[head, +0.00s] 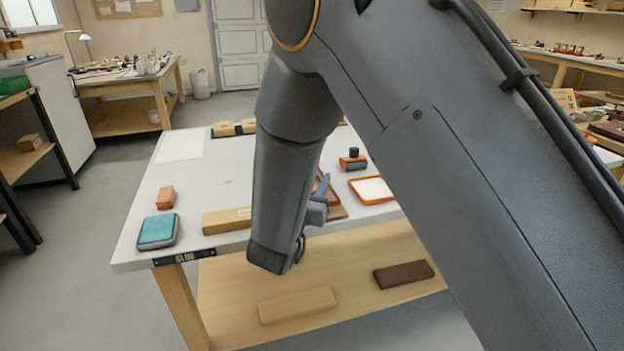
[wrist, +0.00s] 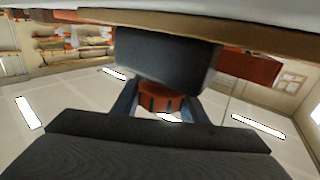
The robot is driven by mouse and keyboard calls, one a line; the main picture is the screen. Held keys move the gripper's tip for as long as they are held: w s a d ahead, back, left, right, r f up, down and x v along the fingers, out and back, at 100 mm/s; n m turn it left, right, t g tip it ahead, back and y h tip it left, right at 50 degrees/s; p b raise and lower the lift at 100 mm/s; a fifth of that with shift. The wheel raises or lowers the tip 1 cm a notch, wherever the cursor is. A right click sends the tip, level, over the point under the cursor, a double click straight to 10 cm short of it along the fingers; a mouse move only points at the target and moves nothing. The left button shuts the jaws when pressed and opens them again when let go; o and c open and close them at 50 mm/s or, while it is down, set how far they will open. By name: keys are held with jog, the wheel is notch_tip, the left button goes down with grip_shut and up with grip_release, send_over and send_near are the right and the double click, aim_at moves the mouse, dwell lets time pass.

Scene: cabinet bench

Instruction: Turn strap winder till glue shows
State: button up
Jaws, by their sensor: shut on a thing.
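The strap winder shows in the wrist view as an orange-brown ribbed knob (wrist: 157,98) under a dark block (wrist: 165,58). My gripper (wrist: 160,108) has one finger on each side of the knob and is shut on it.
The white table (head: 140,235) holds a teal-topped box (head: 158,231), an orange block (head: 166,197), a cardboard box (head: 226,220) and an orange-rimmed tray (head: 371,189). The lower wooden shelf carries a pale block (head: 297,305) and a dark brown block (head: 403,274).

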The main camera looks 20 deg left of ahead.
jog(key=o, duration=1)
jog(key=shift+o, duration=0.2)
jog(key=shift+s+a, duration=0.2)
jog(key=shift+s, duration=3.7)
